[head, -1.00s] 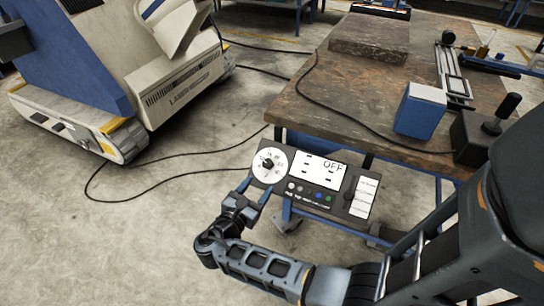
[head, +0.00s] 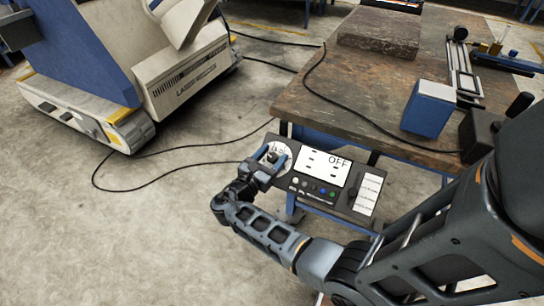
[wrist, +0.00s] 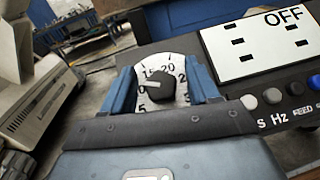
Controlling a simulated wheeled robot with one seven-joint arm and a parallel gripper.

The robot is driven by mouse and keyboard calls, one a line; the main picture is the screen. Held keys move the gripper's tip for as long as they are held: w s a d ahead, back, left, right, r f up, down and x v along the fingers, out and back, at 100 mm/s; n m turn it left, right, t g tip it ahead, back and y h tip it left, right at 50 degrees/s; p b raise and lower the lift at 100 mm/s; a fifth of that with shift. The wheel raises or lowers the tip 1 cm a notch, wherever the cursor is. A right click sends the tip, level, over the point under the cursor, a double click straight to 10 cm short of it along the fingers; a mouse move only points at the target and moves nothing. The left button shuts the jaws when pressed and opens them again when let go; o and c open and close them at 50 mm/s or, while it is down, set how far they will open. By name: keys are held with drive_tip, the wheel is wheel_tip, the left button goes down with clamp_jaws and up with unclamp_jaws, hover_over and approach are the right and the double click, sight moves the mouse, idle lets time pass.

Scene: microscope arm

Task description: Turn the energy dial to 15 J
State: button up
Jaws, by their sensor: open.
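The energy dial is a white disc (wrist: 168,68) with printed numbers and a black knob (wrist: 156,88) at its centre. A white mark on the knob points left in the wrist view, towards the lower numbers; the exact value is hard to read. My gripper (wrist: 163,84) is open, with one blue finger on each side of the knob. A gap shows between the knob and each finger. In the head view my gripper (head: 264,166) covers part of the dial (head: 283,152) at the panel's left end.
The dark control panel (head: 337,200) carries a white display (head: 322,168) reading OFF and several small buttons. It sits at the front edge of the brown table (head: 300,98). A blue box (head: 428,108) stands on the table.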

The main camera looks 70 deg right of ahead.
drive_tip(key=shift+c, duration=0.2)
drive_tip(key=c, duration=0.9)
drive_tip(key=shift+f+m+g, duration=0.1)
drive_tip(key=shift+m+g, duration=0.3)
drive_tip(key=shift+g, duration=0.1)
drive_tip(key=m+g+y+b, duration=0.1)
drive_tip(key=m+g+b, duration=0.1)
drive_tip(key=m+g, duration=0.1)
drive_tip(key=shift+m+y, duration=0.3)
drive_tip(key=m+g+y, duration=0.2)
drive_tip(key=m, duration=0.1)
drive_tip(key=m+g+y+b, duration=0.1)
drive_tip(key=m+g+y, duration=0.1)
drive_tip(key=m, duration=0.1)
drive_tip(key=shift+m+y, duration=0.3)
drive_tip(key=shift+m, duration=0.1)
drive_tip(key=shift+a+g, duration=0.1)
drive_tip(key=shift+g, duration=0.2)
drive_tip(key=o, duration=0.9)
drive_tip(key=shift+s, duration=0.1)
